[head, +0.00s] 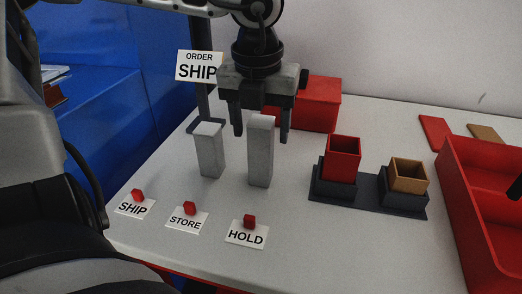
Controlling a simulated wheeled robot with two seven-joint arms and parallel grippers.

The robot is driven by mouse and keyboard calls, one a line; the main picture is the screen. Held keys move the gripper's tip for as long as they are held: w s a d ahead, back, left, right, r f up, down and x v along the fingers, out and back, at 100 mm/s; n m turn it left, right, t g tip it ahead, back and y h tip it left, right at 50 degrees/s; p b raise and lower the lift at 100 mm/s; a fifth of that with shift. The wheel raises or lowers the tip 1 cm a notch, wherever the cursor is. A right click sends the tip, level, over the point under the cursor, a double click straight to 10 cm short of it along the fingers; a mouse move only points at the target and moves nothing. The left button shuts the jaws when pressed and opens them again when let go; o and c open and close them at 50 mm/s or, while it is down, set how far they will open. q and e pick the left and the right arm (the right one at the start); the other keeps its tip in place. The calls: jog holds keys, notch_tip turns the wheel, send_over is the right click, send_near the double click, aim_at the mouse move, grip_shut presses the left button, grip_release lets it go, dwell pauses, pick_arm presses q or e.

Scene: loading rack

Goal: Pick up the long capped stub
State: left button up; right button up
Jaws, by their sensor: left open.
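Two pale grey upright blocks stand on the white table. The taller block (260,155) is right of the shorter block (210,155), which has a lighter top. I cannot tell from this view which one is the capped stub. My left gripper (261,131) points down with its fingers apart, one on each side of the taller block's upper part. I cannot tell whether they touch it. A dark tip at the right edge may be part of my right gripper (516,188); its jaws cannot be made out.
SHIP (133,209), STORE (184,223) and HOLD (246,237) labels bear small red blocks. An ORDER SHIP sign (200,66) stands behind. A dark base (375,201) holds red and tan square cups. A red box (318,105) is behind, a red tray (462,215) at right.

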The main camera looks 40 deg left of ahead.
pick_arm(q)
jog(key=shift+w+a+f, duration=0.1)
jog(key=shift+w+f, duration=0.1)
jog(key=shift+f, duration=1.25)
jog(key=c, duration=1.1)
jog(key=shift+r, duration=0.1)
